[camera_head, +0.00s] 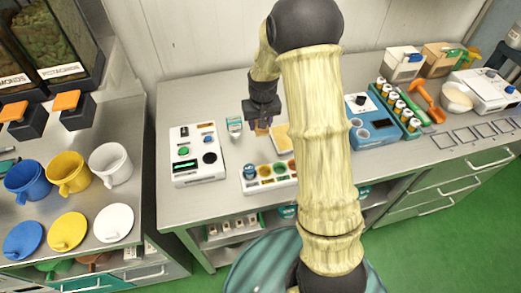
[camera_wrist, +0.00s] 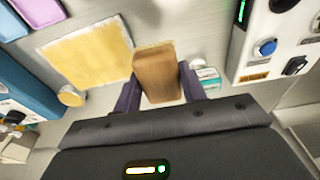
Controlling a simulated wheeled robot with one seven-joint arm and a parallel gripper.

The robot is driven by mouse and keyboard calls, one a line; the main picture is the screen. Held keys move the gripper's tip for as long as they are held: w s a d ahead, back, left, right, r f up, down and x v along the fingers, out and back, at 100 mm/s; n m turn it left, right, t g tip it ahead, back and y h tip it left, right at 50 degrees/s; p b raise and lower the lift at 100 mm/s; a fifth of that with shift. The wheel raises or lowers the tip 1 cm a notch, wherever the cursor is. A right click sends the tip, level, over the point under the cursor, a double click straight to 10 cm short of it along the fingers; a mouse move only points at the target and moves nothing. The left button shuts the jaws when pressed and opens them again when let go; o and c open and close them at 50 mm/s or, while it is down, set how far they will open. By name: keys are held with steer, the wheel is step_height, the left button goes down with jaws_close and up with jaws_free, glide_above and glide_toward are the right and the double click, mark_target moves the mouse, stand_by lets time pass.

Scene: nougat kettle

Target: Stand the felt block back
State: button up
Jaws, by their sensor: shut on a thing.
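My gripper (camera_wrist: 160,88) is shut on a brown block (camera_wrist: 157,66), which I take to be the felt block. Its dark purple fingers are on either side of the block, and the block's lower end is hidden between them. In the head view my gripper (camera_head: 262,122) is over the bench's middle, with a little of the block (camera_head: 261,131) showing below it. Whether the block touches the bench is unclear. A flat yellow square pad (camera_wrist: 88,50) lies beside the block, to its left in the wrist view; it also shows in the head view (camera_head: 282,138).
A white control box (camera_head: 198,155) stands left of my gripper. A small white and teal item (camera_head: 234,127) is close by. A white tray with coloured wells (camera_head: 250,185) lies in front. A blue machine (camera_head: 372,128) stands to the right, partly behind my arm.

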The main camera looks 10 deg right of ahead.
steer(key=p, duration=0.1)
glide_above(260, 147)
steer(key=shift+s+f, duration=0.15)
steer(key=shift+f, duration=1.3)
steer(key=shift+s+f, duration=0.1)
steer(key=shift+f, duration=1.35)
steer(key=shift+f+p, duration=0.75)
steer(key=shift+f, duration=1.3)
steer(key=shift+f, duration=0.2)
steer(key=o, duration=0.9)
steer(key=shift+o, duration=0.2)
steer(key=shift+r, duration=0.2)
